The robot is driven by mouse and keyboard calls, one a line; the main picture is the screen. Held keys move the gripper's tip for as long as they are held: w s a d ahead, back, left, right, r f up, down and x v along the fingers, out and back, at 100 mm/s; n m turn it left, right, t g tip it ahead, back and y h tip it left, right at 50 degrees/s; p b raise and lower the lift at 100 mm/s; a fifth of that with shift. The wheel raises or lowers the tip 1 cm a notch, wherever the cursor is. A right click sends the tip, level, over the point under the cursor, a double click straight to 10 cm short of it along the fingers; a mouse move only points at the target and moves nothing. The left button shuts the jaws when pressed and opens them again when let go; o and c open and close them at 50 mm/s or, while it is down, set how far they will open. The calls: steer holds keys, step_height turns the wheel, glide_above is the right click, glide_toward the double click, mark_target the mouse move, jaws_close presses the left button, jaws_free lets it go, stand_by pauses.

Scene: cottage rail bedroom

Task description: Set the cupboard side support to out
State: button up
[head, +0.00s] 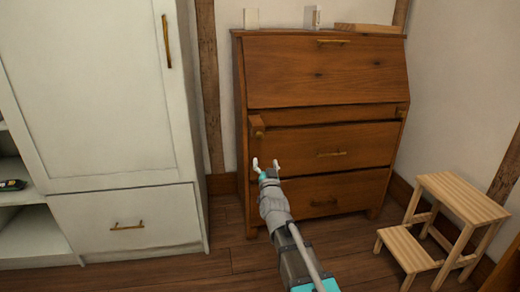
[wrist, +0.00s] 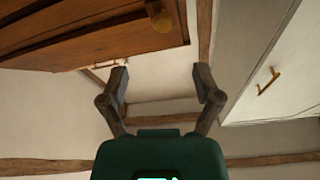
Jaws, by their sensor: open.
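The cupboard (head: 320,75) is a brown wooden bureau with a sloping front flap and drawers below. Its left side support (head: 257,121) is a narrow wooden block with a small brass knob, under the flap's left end. It seems to stand a little proud of the front; how far I cannot tell. A matching right support (head: 402,112) looks about flush. My gripper (head: 266,164) is open and empty, below and in front of the left support, apart from it. In the wrist view my gripper's spread fingers (wrist: 164,83) have the brass knob (wrist: 160,17) beyond them at the top.
A white wardrobe (head: 95,85) with brass handles stands close on the left; it also shows in the wrist view (wrist: 265,70). A wooden step stool (head: 455,197) stands at the right. Small items, including a wooden board (head: 368,28), lie on the bureau top. Floor shows between wardrobe and stool.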

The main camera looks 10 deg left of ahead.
mark_target(260, 137)
steer(key=shift+s+a+f+m+t+h+b, duration=0.15)
steer(key=shift+a+f+m+t+h+b, duration=0.2)
steer(key=shift+f+t+b, duration=0.45)
steer(key=shift+r, duration=0.25)
steer(key=shift+r, duration=0.1)
steer(key=p+x, duration=0.4)
steer(key=x, duration=0.9)
steer(key=shift+w+a+r+p, duration=0.1)
steer(key=shift+w+p, duration=0.25)
steer(key=shift+p, duration=0.05)
steer(key=shift+c, duration=0.2)
steer(key=shift+s, duration=0.1)
jaws_close()
